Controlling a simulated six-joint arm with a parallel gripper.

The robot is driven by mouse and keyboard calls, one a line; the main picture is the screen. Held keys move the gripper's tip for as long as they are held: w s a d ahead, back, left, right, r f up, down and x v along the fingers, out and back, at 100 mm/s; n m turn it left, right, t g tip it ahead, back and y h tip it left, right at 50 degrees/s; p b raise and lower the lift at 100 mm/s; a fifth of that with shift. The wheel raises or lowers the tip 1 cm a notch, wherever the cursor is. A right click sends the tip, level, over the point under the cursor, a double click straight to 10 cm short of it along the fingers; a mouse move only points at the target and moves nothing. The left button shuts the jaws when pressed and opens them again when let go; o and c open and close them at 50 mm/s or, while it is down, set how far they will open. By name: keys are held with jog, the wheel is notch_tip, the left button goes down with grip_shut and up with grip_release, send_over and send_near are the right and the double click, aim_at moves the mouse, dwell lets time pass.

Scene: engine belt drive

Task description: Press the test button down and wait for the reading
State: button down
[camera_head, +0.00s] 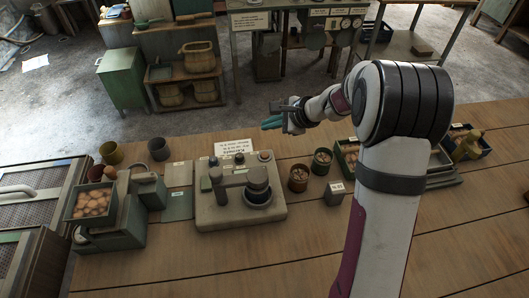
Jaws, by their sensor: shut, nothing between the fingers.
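A beige test device (218,215) with rounded edges stands on the wooden bench, left of the picture's middle. It carries a dark round cup-like part (257,196), a small green block or button (206,184) and small knobs along its back edge, one dark (239,158) and one with a reddish top (264,155). I cannot tell which of these is the test button, and no reading is legible. My gripper (268,124) has teal fingers, is shut and empty, and appears above and behind the device, apart from it.
A white sign (233,147) stands behind the device. Brown-filled pots (298,179) and a small grey box (334,193) are to its right. A tray of round brown items (91,202) is on the left. The front bench boards (250,265) are clear.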

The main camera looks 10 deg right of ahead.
aim_at(268, 155)
jog(key=shift+f, duration=4.4)
jog(key=shift+f, duration=0.1)
jog(key=shift+f, duration=0.3)
jog(key=shift+f, duration=0.45)
jog(key=shift+r, duration=0.85)
jog(key=shift+r, duration=2.55)
